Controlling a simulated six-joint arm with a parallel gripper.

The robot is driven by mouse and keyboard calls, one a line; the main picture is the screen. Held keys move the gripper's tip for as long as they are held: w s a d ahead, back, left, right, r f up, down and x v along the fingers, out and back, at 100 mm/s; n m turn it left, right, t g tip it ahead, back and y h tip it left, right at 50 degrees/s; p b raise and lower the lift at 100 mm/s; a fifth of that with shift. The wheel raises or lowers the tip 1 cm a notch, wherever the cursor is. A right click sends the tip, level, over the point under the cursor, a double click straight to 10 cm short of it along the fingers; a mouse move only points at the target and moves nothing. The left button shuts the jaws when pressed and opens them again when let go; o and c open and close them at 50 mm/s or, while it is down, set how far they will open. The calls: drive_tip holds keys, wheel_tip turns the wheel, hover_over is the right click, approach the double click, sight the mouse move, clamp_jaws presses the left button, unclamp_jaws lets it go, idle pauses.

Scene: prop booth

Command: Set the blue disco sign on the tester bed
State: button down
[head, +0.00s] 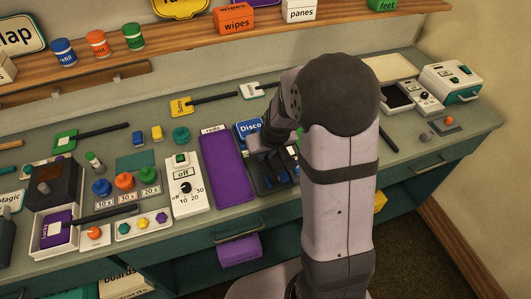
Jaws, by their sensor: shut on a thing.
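I cannot tell whether the sign touches the surface beneath. A dark, low holder with blue parts (266,184) lies below my gripper, partly hidden. A white unit with a black flat bed (397,96) and a knob stands at the right; it looks like the tester bed, and its bed looks bare.
A purple mat (226,171) and a white dial box (186,187) stand left of my gripper. A yellow sign (181,106) and a green sign (65,141) lie at the back. My arm blocks the counter's centre right.

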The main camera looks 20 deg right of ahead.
drive_tip(key=shift+f+b, duration=1.05)
drive_tip(key=shift+b, duration=0.05)
idle(2.0)
idle(0.3)
drive_tip(key=c, duration=1.5)
unclamp_jaws()
drive_tip(key=shift+c, duration=0.2)
drive_tip(key=shift+r, duration=0.1)
drive_tip(key=shift+r+p, duration=3.4)
drive_tip(key=shift+r, duration=0.55)
